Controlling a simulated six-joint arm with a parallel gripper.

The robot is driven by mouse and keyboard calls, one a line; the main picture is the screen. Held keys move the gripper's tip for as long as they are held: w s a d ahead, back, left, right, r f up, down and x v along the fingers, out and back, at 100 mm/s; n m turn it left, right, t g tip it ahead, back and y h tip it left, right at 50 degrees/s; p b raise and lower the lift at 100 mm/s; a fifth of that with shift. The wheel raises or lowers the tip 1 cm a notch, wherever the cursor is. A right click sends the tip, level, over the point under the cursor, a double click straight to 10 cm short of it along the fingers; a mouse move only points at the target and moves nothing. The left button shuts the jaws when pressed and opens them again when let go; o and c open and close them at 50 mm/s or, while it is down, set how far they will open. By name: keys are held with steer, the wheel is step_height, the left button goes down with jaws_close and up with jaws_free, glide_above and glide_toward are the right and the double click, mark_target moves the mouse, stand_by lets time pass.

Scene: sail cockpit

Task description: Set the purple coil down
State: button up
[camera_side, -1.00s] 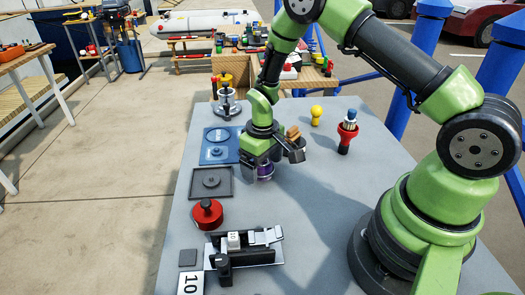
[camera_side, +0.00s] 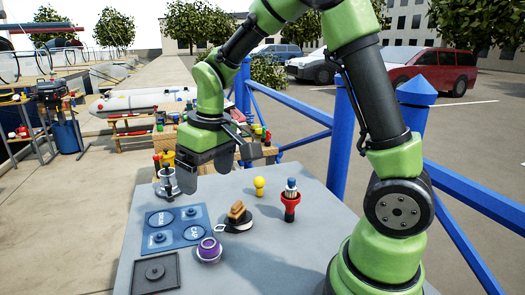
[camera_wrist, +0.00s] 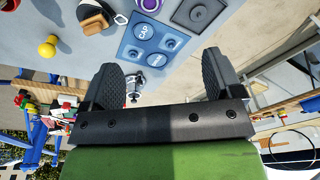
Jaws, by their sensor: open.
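The purple coil (camera_side: 209,250) sits on the grey table, by the near right corner of the blue board (camera_side: 190,214) with its printed rings. I cannot tell whether it touches the board. In the wrist view the coil (camera_wrist: 149,4) is cut by the top edge. My gripper (camera_side: 206,166) is open and empty, raised above the far part of the table, away from the coil. In the wrist view the jaws of my gripper (camera_wrist: 163,82) are spread wide with nothing between them.
A brown-topped block on a round black base (camera_side: 238,228) stands right of the coil. A yellow knob (camera_side: 259,187) and a red holder (camera_side: 291,207) stand farther right. A black square tray (camera_side: 170,284) lies nearer. A metal fitting (camera_side: 168,186) stands at the far left edge.

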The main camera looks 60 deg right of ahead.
steer(key=s+a+r+m+t, duration=0.1)
steer(key=s+a+r+t, duration=0.1)
steer(key=s+r, duration=0.3)
steer(key=s+a+r+m+t+y, duration=0.1)
steer(key=s+r+t, duration=0.2)
steer(key=s, duration=0.8)
step_height(320, 180, up, 2)
steer(key=shift+a+r+m+y, duration=0.1)
steer(key=shift+a+m+y, duration=0.2)
steer(key=shift+a+m, duration=0.1)
